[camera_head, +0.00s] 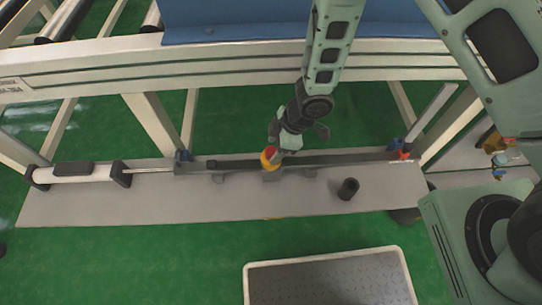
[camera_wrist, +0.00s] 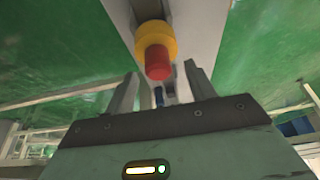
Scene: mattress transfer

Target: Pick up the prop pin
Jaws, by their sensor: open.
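The prop pin (camera_wrist: 157,45) shows in the wrist view as a yellow collar with a red tip, just beyond my fingers. In the head view the pin (camera_head: 269,158) shows as a small yellow and red piece on the dark rail above the grey plate, partly hidden by my gripper. My gripper (camera_head: 285,147) reaches down from above and is right beside the pin. In the wrist view the two fingers of my gripper (camera_wrist: 159,85) stand apart, with the red tip near the gap between them. Nothing is held between the fingers. I cannot tell whether a finger touches the pin.
A dark rail (camera_head: 345,157) runs along the grey plate (camera_head: 230,205). A black cylinder (camera_head: 348,188) stands on the plate to the right. A white actuator (camera_head: 80,172) lies at the left. A white frame beam (camera_head: 200,67) crosses behind. A tray (camera_head: 330,258) is in front.

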